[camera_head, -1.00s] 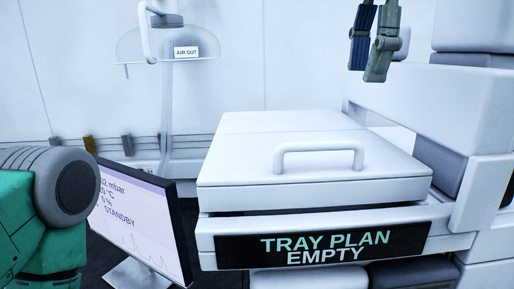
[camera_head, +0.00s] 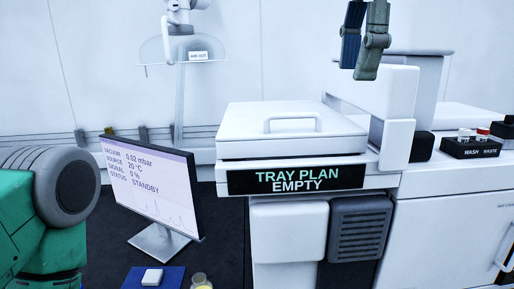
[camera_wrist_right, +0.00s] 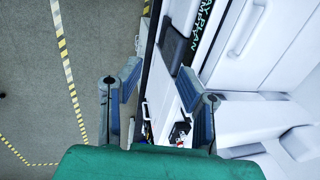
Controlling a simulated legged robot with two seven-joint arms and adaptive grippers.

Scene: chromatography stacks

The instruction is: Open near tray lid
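The near tray lid (camera_head: 245,128) is a white flat cover with a raised bar handle (camera_head: 292,117). It lies flat and closed above the front label "TRAY PLAN EMPTY" (camera_head: 296,179). In the right wrist view the lid (camera_wrist_right: 290,55) and its handle (camera_wrist_right: 246,30) show at the upper right, beyond my fingers. My right gripper (camera_head: 357,72) hangs at the top of the head view, above and right of the handle, apart from it. In the wrist view its fingers (camera_wrist_right: 159,78) are spread with nothing between them. My left gripper is not in view.
A tilted monitor (camera_head: 155,190) reading STANDBY stands left of the tray unit. A white housing (camera_head: 372,95) rises at the lid's right. A black WASH/WASTE holder (camera_head: 470,148) sits on the right counter. A blue mat (camera_head: 135,280) and a small vial (camera_head: 199,282) lie below.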

